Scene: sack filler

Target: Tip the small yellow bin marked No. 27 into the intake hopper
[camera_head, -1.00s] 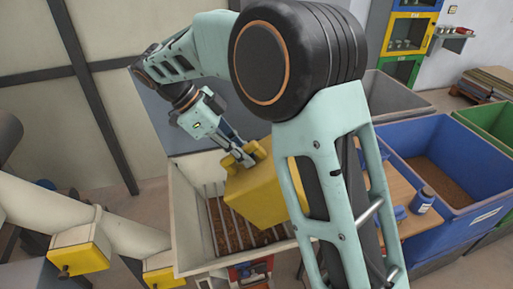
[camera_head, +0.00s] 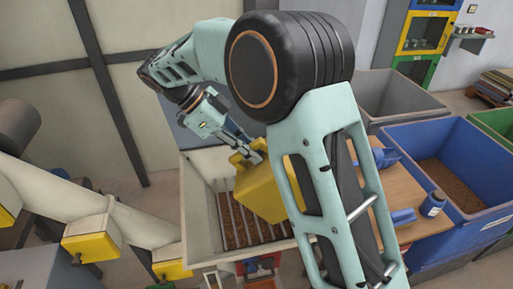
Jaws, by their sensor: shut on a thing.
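A small yellow bin (camera_head: 262,192) hangs tilted over the cream intake hopper (camera_head: 199,235), partly hidden behind my arm. No marking on the bin can be read from here. My gripper (camera_head: 248,153) is shut on the bin's upper edge. The hopper has a grate (camera_head: 232,222) of pale bars with brown material under and between them. The inside of the bin is turned away, so I cannot tell what it holds.
A wooden table (camera_head: 418,177) to the right bears a blue bottle (camera_head: 432,204) and blue scoops (camera_head: 403,217). Behind it stand a blue crate (camera_head: 478,220) with brown material and a grey crate (camera_head: 398,98). Yellow boxes (camera_head: 92,238) line a cream pipe at left.

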